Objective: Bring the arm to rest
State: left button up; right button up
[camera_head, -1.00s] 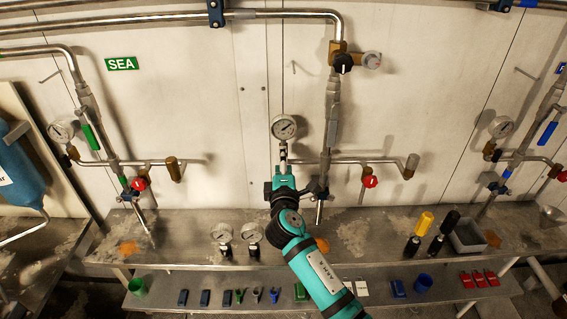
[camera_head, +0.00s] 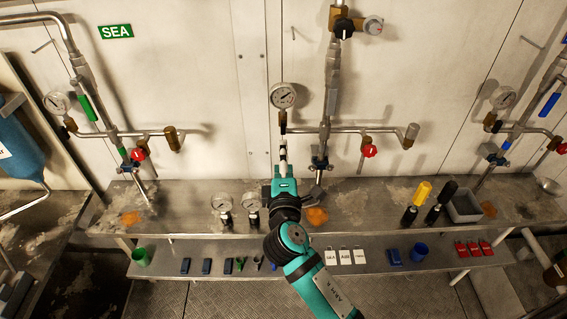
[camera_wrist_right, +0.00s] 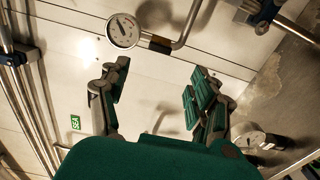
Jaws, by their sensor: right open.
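My right arm, teal and black, comes in from the bottom of the head view and reaches toward the wall. Its gripper (camera_head: 284,150) is at the back of the bench, below a round pressure gauge (camera_head: 284,95) on the middle pipework. In the right wrist view the two green-padded fingers of the gripper (camera_wrist_right: 158,92) stand wide apart with nothing between them. The gauge (camera_wrist_right: 123,30) shows beyond the fingertips there, apart from them. My left gripper is in neither view.
Two loose gauges (camera_head: 222,204) (camera_head: 252,201) stand on the steel bench (camera_head: 365,212) left of my arm. Yellow and black-handled tools (camera_head: 416,203) (camera_head: 441,205) and a grey bin (camera_head: 465,207) stand right. The lower shelf (camera_head: 437,256) holds small parts. A red-handled valve (camera_head: 370,151) is right of the gripper.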

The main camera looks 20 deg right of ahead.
jog(key=shift+s+a, duration=0.15)
jog(key=shift+s, duration=0.45)
jog(key=shift+f, duration=0.1)
notch_tip(320, 180, down, 23)
jog(key=s+a+g+y+b, duration=0.1)
jog(key=s+g+y+b, duration=0.15)
jog(key=g, duration=0.25)
jog(key=s+f+m+g+y, duration=0.15)
jog(key=s+f, duration=0.25)
jog(key=f, duration=0.5)
jog(key=s+f+m+g, duration=0.2)
jog(key=s+f, duration=0.2)
jog(key=f, duration=0.5)
jog(key=s+d+f+m+g+y+b, duration=0.1)
jog(key=s+d+f+m+g, duration=0.1)
jog(key=s+f, duration=0.65)
jog(key=s+d+f+m+g+b, duration=0.1)
jog(key=s+d+f+m+g, duration=0.15)
jog(key=s+f, duration=0.65)
jog(key=s+d+f+m+g, duration=0.1)
jog(key=s+d+f+m, duration=0.1)
jog(key=s, duration=0.7)
jog(key=s+d+f+m+g+b, duration=0.1)
jog(key=s+f, duration=0.3)
jog(key=s, duration=0.6)
jog(key=shift+s+d+f+m+g, duration=0.15)
jog(key=shift+s+d+m+g, duration=0.1)
jog(key=shift+d+m+g, duration=0.45)
